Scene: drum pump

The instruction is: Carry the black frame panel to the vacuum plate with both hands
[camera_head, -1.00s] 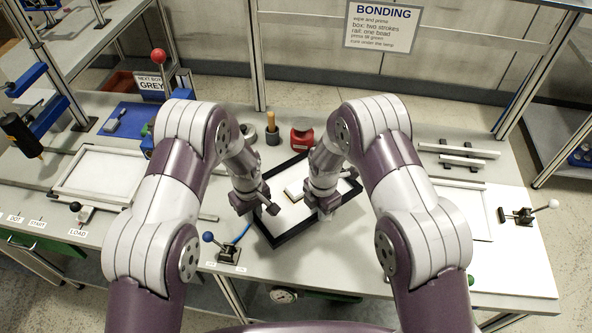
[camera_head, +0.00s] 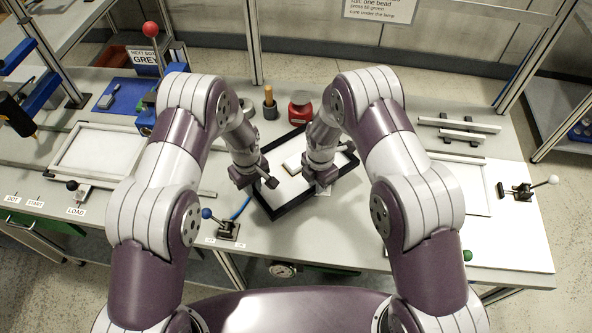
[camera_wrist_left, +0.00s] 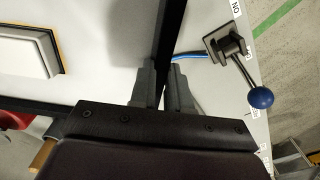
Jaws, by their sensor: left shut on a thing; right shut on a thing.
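The black frame panel (camera_head: 297,204) is at the middle of the bench in the head view, turned at an angle, with a pale area inside its border. My left gripper (camera_head: 264,182) is shut on its left side. In the left wrist view the black bar (camera_wrist_left: 171,35) runs between the left fingers (camera_wrist_left: 166,88). My right gripper (camera_head: 322,181) is at its right part, shut on it; its fingertips are hard to see. I cannot tell which surface is the vacuum plate, or whether the panel touches the bench.
A blue-knobbed lever (camera_head: 227,229) with a blue hose stands close to the frame's left. A red container (camera_head: 300,108) stands behind. A white tray (camera_head: 100,155) lies left, a white-knobbed lever (camera_head: 520,191) right.

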